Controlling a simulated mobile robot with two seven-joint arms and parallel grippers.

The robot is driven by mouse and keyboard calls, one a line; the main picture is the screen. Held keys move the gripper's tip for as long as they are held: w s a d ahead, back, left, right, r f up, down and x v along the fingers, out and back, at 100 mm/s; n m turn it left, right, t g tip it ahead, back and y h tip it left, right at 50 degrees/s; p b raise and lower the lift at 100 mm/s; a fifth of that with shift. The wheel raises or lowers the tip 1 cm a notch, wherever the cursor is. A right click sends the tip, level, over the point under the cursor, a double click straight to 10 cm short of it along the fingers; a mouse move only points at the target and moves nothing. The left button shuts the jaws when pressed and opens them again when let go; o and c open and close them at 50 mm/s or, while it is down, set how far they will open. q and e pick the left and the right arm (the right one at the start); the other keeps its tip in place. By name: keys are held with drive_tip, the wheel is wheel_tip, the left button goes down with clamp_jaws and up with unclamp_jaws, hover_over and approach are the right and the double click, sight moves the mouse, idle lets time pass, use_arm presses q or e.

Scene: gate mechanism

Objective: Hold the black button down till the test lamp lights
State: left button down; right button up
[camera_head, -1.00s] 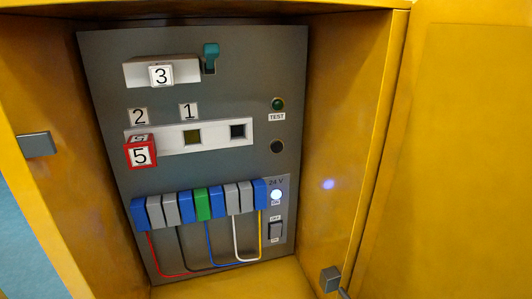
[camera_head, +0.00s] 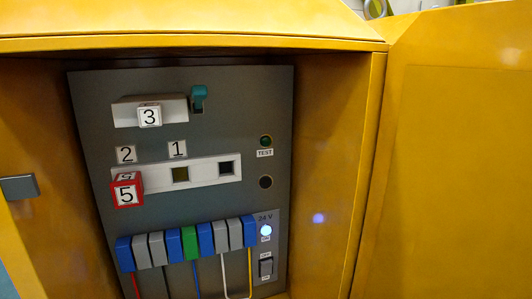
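The test lamp (camera_head: 265,140) is a small dark green round lens above the TEST label on the grey panel; it looks unlit. Below it is a round black button (camera_head: 266,182), which nothing touches. Neither of my grippers is in view.
The yellow cabinet (camera_head: 200,43) stands open, its door (camera_head: 450,170) at the right. The panel carries a teal lever (camera_head: 199,95), a red-framed block marked 5 (camera_head: 127,192), coloured terminals (camera_head: 190,243), a lit 24 V lamp (camera_head: 265,231) and a rocker switch (camera_head: 266,266).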

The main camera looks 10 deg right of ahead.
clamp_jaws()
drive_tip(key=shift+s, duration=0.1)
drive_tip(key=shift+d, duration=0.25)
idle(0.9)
